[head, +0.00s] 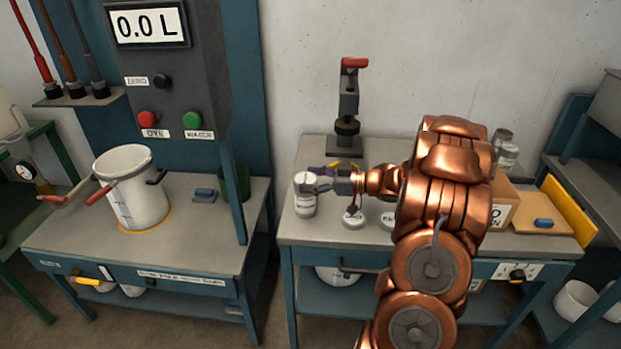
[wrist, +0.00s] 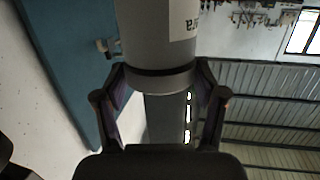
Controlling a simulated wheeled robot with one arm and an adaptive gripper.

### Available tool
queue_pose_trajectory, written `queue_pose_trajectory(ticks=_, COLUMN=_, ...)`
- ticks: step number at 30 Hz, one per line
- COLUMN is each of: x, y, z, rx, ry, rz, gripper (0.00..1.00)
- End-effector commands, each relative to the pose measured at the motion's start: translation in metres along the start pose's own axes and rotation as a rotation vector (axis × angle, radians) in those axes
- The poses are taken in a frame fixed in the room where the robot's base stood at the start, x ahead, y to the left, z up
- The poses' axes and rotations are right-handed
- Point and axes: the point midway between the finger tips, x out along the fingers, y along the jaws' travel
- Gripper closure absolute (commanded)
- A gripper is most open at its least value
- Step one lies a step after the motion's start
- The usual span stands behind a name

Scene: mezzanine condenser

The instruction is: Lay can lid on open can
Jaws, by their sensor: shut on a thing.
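A pale grey can (head: 305,203) with a label stands upright near the left front of the right bench. A light lid (head: 305,178) sits at its top. My gripper (head: 312,184) reaches in from the right at the height of that lid. In the wrist view the can (wrist: 152,35) appears upside down, with a dark line between its body and the lid band (wrist: 160,82). My gripper's fingers (wrist: 160,88) are on both sides of the band, shut on it. I cannot tell whether the lid is fully seated on the can.
Two low round white labelled items (head: 354,219) (head: 388,221) lie right of the can. A press with a red handle (head: 348,105) stands behind. A cardboard box (head: 503,205) and a wooden board (head: 540,219) with a blue block are at right. A white bucket (head: 138,190) stands on the left bench.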

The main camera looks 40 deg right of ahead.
Motion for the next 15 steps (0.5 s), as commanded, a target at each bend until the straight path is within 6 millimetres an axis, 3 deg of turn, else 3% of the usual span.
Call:
queue_pose_trajectory(ticks=9, x=0.0001, y=0.0000, z=0.0009, rx=-0.001, ry=0.000, rz=0.000, gripper=0.59)
queue_pose_trajectory(ticks=10, x=0.0001, y=0.0000, z=0.0009, rx=-0.001, ry=0.000, rz=0.000, gripper=0.28)
queue_pose_trajectory(ticks=15, x=0.0002, y=-0.0001, z=0.0009, rx=-0.001, ry=0.000, rz=0.000, gripper=0.11)
